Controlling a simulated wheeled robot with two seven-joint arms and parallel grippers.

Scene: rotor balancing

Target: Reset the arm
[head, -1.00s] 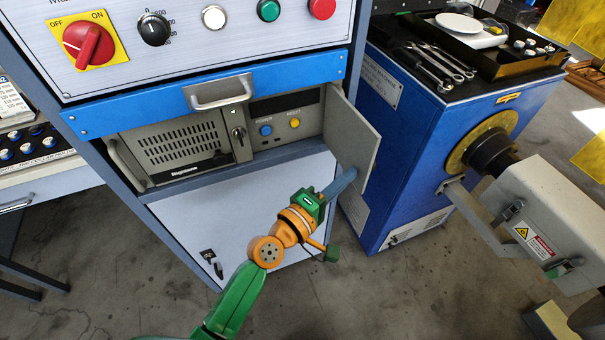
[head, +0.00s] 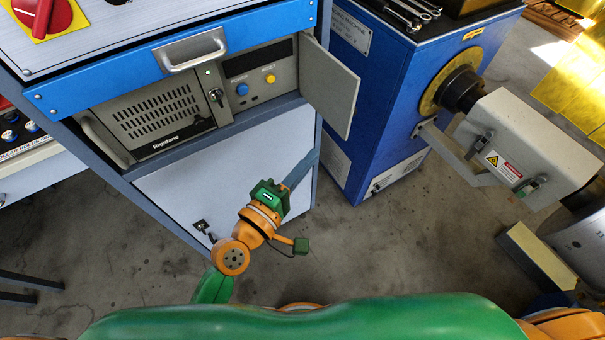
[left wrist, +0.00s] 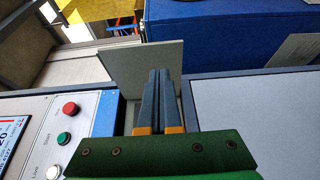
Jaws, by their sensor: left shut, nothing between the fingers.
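My left arm, green and orange, reaches up from the bottom of the head view. Its gripper (head: 303,168) is shut and empty, in front of the cabinet's pale lower panel and below the small open grey door (head: 330,85). In the left wrist view the two blue-grey fingers (left wrist: 158,92) lie together, with the grey door (left wrist: 148,58) beyond them; I cannot tell there whether they touch it. A large green arm link of mine crosses the bottom of the head view. My right gripper is not in view.
The grey computer unit (head: 150,120) sits in the cabinet under a blue drawer with a metal handle (head: 190,50). A blue machine (head: 385,100) stands to the right, with a grey guarded housing (head: 520,140) beside it. Bare floor (head: 400,250) lies between.

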